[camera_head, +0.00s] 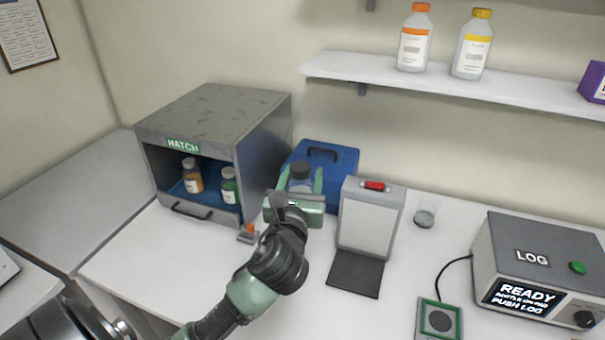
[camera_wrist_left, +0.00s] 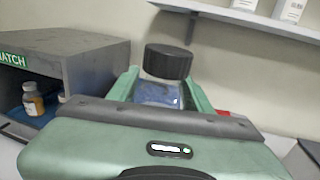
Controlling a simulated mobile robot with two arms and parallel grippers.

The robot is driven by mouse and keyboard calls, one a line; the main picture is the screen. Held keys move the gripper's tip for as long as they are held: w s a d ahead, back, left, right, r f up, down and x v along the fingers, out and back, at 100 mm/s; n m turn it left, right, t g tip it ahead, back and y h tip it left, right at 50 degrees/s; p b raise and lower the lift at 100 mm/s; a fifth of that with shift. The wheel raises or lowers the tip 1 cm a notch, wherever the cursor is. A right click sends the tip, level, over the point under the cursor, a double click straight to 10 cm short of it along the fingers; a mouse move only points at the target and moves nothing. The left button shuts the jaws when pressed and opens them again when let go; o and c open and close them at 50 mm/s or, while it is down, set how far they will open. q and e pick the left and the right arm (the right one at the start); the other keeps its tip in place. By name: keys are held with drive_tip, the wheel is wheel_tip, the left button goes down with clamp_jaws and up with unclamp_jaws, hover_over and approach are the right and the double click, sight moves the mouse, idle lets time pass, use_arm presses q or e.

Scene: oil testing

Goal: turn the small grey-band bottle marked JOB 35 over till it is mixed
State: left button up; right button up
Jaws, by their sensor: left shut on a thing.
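My left gripper (camera_head: 301,182) is shut on a small bottle (camera_head: 300,185) with a dark cap, held in front of the blue case. In the left wrist view the black cap (camera_wrist_left: 168,62) stands above the left gripper's green fingers (camera_wrist_left: 160,90), and the bluish bottle body shows between them. The bottle looks roughly upright. Its label and any grey band are hidden or too small to read. My right gripper is not in view.
The hatch box (camera_head: 212,112) holds two bottles at left. A blue case (camera_head: 340,165) stands behind the gripper. A grey panel stand (camera_head: 368,222) is close at its right. The logger (camera_head: 540,262) and its pad (camera_head: 440,320) are farther right. Two bottles stand on the shelf (camera_head: 450,85).

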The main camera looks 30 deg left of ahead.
use_arm(q)
drive_tip(key=shift+r, duration=0.35)
drive_tip(key=m+p, duration=0.1)
drive_tip(key=m, duration=0.6)
drive_tip(key=shift+a+p, duration=0.1)
drive_tip(key=shift+p, duration=0.2)
drive_tip(key=m, duration=0.6)
drive_tip(key=shift+m, duration=0.4)
